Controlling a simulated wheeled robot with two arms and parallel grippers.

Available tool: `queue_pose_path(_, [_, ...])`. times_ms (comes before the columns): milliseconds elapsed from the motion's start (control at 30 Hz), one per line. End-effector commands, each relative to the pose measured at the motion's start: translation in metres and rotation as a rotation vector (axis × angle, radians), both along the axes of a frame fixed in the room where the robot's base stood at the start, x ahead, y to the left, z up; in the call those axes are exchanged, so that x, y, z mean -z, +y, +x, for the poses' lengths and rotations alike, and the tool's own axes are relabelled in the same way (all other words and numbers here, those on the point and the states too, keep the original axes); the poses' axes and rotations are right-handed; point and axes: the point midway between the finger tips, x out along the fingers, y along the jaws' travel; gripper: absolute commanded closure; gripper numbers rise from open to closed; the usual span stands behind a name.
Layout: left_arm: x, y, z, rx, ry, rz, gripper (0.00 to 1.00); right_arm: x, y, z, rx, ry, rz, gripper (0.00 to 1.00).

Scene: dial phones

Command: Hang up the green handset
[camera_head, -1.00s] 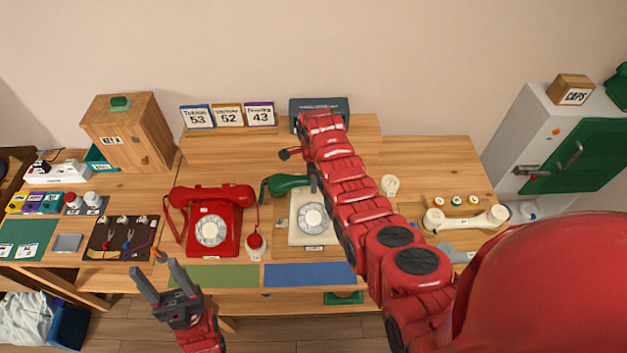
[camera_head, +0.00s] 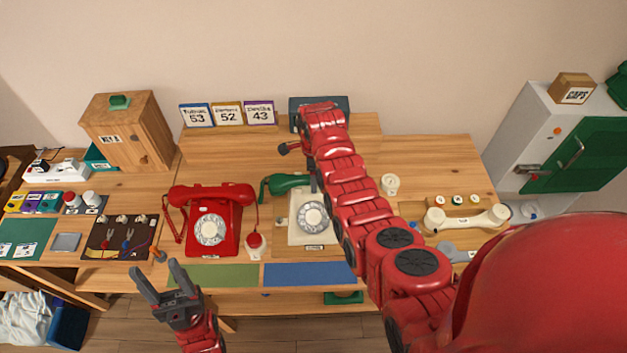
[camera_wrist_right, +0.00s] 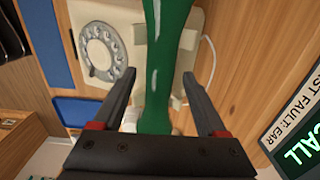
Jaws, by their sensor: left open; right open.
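The green handset (camera_head: 285,184) lies across the top of the cream dial phone (camera_head: 299,232) in the head view, its right part hidden behind my right arm. In the right wrist view the handset (camera_wrist_right: 160,60) runs between the two fingers of my right gripper (camera_wrist_right: 150,100), with a gap on each side. The cream phone (camera_wrist_right: 132,32) with its dial is behind it; I cannot tell whether the handset is fully seated. My right gripper is open around the handset. My left gripper (camera_head: 160,283) is open and empty in front of the table, left of the phones.
A red phone (camera_head: 212,222) with its handset on stands left of the cream phone. A cream handset (camera_head: 466,219) lies at the right. A display box (camera_wrist_right: 300,135) is close to my right gripper. Green and blue mats (camera_head: 310,274) lie clear at the front edge.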

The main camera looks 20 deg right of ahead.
Motion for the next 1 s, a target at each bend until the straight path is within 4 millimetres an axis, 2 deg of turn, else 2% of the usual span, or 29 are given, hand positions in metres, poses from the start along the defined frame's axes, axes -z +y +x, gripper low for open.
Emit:
queue_pose_path(233, [0.022, 0.000, 0.000, 0.000, 0.000, 0.000, 0.43, -0.038, 0.000, 0.001, 0.000, -0.008, 0.000, 0.25])
queue_pose_path(300, [-0.001, 0.000, 0.000, 0.000, 0.001, 0.000, 0.43, -0.066, 0.000, 0.000, 0.000, -0.004, 0.001, 0.25])
queue_pose_path(600, [-0.056, 0.000, 0.000, 0.000, 0.000, 0.000, 0.43, -0.125, 0.000, 0.000, 0.001, 0.000, 0.001, 0.25])
queue_pose_path(800, [-0.079, 0.000, 0.000, 0.000, 0.000, 0.000, 0.43, -0.151, -0.001, 0.000, 0.001, -0.001, 0.002, 0.25])
queue_pose_path(1000, [-0.085, 0.000, 0.000, 0.000, 0.000, 0.000, 0.43, -0.158, 0.000, 0.000, 0.000, -0.001, 0.000, 0.25])
